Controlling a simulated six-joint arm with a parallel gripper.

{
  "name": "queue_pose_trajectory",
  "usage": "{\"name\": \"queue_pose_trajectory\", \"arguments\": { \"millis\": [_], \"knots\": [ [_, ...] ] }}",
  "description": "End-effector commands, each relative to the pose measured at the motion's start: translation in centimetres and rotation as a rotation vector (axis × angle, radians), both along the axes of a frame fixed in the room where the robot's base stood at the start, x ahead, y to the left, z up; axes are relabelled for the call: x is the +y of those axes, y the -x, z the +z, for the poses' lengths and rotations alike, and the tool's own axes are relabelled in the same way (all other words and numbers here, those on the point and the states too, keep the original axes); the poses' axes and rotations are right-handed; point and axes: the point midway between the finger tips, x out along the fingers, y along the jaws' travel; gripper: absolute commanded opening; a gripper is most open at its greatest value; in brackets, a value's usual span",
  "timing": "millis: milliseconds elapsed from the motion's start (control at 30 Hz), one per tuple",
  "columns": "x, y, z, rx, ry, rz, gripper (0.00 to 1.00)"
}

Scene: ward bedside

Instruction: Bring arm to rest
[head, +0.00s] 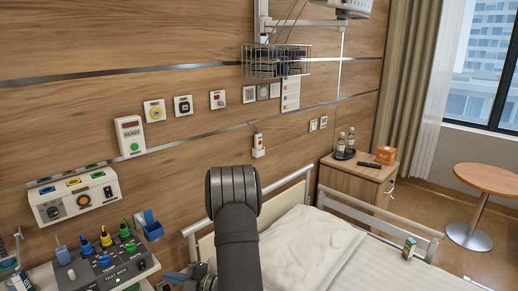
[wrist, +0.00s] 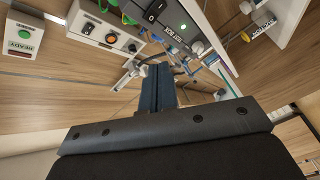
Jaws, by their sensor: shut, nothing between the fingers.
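My arm (head: 236,225) rises at the bottom middle of the head view, in front of the bed and wall. In the wrist view my gripper (wrist: 157,85) shows as two dark fingers pressed together, shut and with nothing between them. It points toward the wall equipment. In the head view the arm hides most of the gripper. The fingers appear clear of the things around them, though the exact distance cannot be told.
A test box (head: 105,262) with coloured connectors stands at lower left; it also shows in the wrist view (wrist: 185,32). A wall control unit (head: 75,196) is above it. The bed (head: 310,250) lies right of my arm. A bedside cabinet (head: 350,181) and round table (head: 487,180) stand farther right.

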Motion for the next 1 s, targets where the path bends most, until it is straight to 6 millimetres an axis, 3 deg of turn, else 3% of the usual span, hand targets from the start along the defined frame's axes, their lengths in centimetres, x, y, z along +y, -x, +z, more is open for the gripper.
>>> {"name": "queue_pose_trajectory", "arguments": {
  "millis": [500,1000],
  "knots": [
    [1.3,3.1,0.8,0.459,-0.157,-0.238,0.00],
    [-0.4,6.7,0.4,0.859,-0.326,-0.487,0.00]
  ]
}}
